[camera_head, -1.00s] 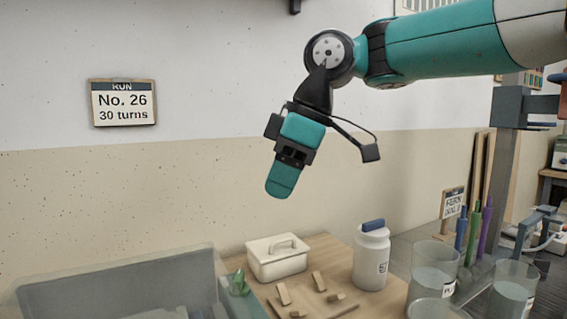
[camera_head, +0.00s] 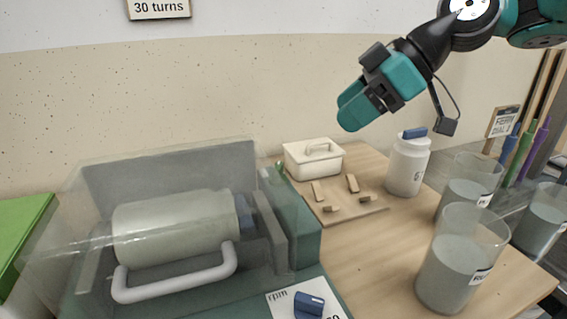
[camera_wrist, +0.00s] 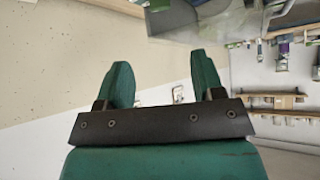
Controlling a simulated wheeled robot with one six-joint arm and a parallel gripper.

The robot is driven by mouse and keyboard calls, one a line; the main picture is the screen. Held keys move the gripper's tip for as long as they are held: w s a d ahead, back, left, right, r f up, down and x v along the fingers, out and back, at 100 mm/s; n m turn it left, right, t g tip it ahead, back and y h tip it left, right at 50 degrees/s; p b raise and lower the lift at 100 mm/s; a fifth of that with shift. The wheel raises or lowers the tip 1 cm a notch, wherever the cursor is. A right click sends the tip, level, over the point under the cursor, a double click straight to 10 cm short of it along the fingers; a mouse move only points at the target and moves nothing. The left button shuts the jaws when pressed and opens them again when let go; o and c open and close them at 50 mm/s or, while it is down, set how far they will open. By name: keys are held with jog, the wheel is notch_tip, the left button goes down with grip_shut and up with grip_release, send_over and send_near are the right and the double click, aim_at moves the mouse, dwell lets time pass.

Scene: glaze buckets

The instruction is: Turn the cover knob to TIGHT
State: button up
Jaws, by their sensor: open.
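A mill machine with a clear cover (camera_head: 85,190) stands at the lower left. A pale jar (camera_head: 175,228) lies on its side under the cover, with a grey handle (camera_head: 175,290) in front. A blue knob (camera_head: 309,304) sits on an rpm panel (camera_head: 282,303) at the bottom edge. I cannot make out a knob marked TIGHT.
Several clear beakers (camera_head: 460,262) fill the right. A wall sign (camera_head: 158,8) shows at the top.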

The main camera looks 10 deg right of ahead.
aim_at(280, 166)
jog(key=b+x, duration=0.1)
jog(key=x, duration=1.4)
jog(key=shift+b, duration=0.35)
